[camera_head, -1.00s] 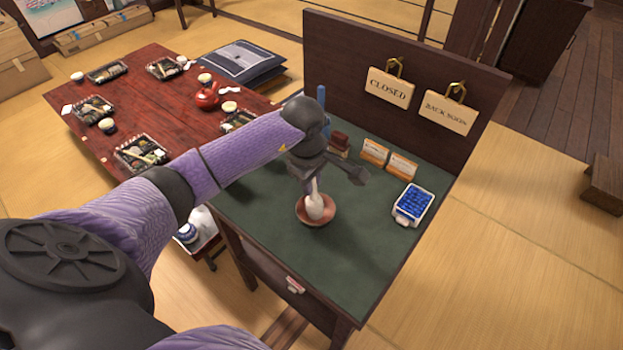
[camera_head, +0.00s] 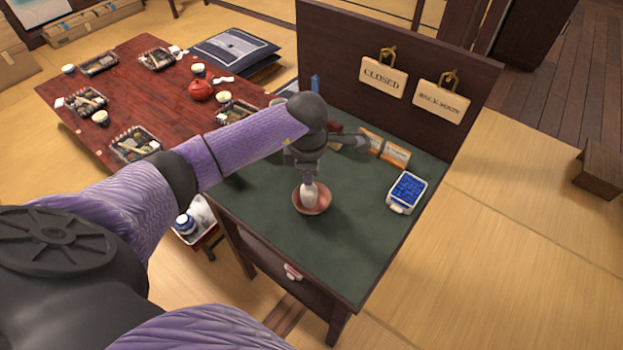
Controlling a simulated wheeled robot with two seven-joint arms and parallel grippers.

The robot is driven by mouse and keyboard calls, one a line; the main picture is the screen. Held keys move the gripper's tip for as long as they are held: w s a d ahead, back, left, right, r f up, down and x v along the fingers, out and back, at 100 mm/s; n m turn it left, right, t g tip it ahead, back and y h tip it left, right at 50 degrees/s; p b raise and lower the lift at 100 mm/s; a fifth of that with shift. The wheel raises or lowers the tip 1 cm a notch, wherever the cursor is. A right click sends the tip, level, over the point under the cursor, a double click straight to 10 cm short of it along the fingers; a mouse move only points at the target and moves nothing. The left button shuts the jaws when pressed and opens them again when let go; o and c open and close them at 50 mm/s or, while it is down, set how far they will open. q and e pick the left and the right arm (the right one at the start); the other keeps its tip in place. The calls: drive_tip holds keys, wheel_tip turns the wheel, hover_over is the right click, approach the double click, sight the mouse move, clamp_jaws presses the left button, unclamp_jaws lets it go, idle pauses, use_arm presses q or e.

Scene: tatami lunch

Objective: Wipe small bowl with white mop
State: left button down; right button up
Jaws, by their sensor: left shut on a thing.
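The small bowl (camera_head: 323,206) is reddish brown and sits on the green top of the desk near its left front side. The white mop (camera_head: 309,196) stands roughly upright with its lower end inside the bowl. My left gripper (camera_head: 307,176) is above the bowl, shut on the mop's upper part. The gripper hides the top of the mop. Whether the mop touches the bowl's inner wall cannot be told. My right gripper is not in view.
A blue-and-white box (camera_head: 407,191) stands at the desk's right edge. A red table (camera_head: 85,72) with lunch trays is at left. The desk's front (camera_head: 345,255) is clear.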

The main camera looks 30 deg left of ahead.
use_arm(q)
drive_tip(key=m+b, duration=0.1)
drive_tip(key=m, duration=0.2)
drive_tip(key=m+b, duration=0.2)
drive_tip(key=m, duration=0.2)
drive_tip(key=m+h+b, duration=0.1)
drive_tip(key=m+b, duration=0.1)
drive_tip(key=m, duration=0.1)
drive_tip(key=shift+s+f+m, duration=0.2)
drive_tip(key=shift+f+m, duration=0.1)
drive_tip(key=shift+f, duration=0.05)
drive_tip(key=shift+m+b, duration=0.35)
drive_tip(key=shift+m, duration=0.65)
drive_tip(key=shift+s+r+m, duration=0.1)
drive_tip(key=shift+r+m, duration=0.15)
drive_tip(key=shift+m, duration=0.25)
drive_tip(key=shift+r, duration=0.15)
